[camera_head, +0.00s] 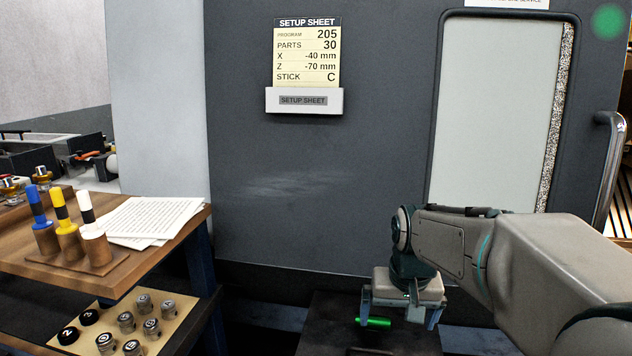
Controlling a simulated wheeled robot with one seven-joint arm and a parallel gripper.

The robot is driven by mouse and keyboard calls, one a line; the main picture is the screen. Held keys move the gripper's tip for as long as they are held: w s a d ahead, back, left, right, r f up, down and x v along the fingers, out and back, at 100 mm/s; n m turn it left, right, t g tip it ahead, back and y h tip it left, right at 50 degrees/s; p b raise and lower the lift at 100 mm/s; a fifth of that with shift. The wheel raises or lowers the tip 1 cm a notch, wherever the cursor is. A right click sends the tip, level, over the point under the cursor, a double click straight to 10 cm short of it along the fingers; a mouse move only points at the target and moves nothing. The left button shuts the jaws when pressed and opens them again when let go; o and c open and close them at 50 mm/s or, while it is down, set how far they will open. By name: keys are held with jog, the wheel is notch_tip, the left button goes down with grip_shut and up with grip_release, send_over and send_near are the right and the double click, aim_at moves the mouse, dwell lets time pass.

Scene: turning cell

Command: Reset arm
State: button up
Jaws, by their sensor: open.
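My arm reaches in from the right edge of the head view, bent over a dark flat surface. My gripper (399,318) hangs at its end, pointing down, with its two fingers spread apart. A small bright green cylinder (374,322) shows between the fingers, nearer the left one. I cannot tell whether it touches a finger or lies below. The fingertips are partly hard to make out against the dark surface.
A dark machine wall (320,190) with a setup sheet (307,55) and a door handle (609,170) stands behind. At left, a wooden bench (150,272) holds papers (155,218) and blue, yellow and white-topped sticks. Several numbered knobs sit on a lower tray (165,309).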

jog(key=s+f+n, duration=0.1)
jog(key=s+f, duration=0.2)
jog(key=s, duration=1.2)
jog(key=shift+f+t, duration=0.35)
jog(key=shift+t, duration=0.05)
jog(key=shift+s, duration=0.1)
